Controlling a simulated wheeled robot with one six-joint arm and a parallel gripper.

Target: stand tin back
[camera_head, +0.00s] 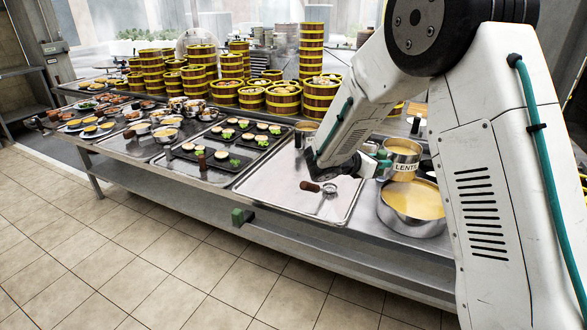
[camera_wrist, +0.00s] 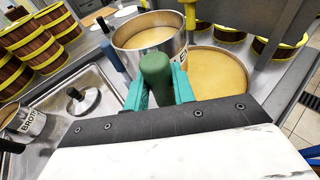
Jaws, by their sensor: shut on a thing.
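The metal tin labelled LENTIL (camera_head: 403,167) holds yellow-orange soup and looks upright, right of the tray in the head view. It also shows in the wrist view (camera_wrist: 172,47), just beyond my fingers. My gripper (camera_head: 376,160) is beside its left side, partly hidden by my arm. In the wrist view my teal fingers (camera_wrist: 158,90) are shut on a dark green handle (camera_wrist: 157,70) in front of the tin. I cannot tell whether the tin's base touches the counter. A second tin, labelled BROTH (camera_wrist: 30,122), is at the left edge of the wrist view.
A wide pot of yellow soup (camera_head: 414,207) stands close to the LENTIL tin. Dark trays of small food (camera_head: 215,158) lie left; steamer towers (camera_head: 312,50) stand behind.

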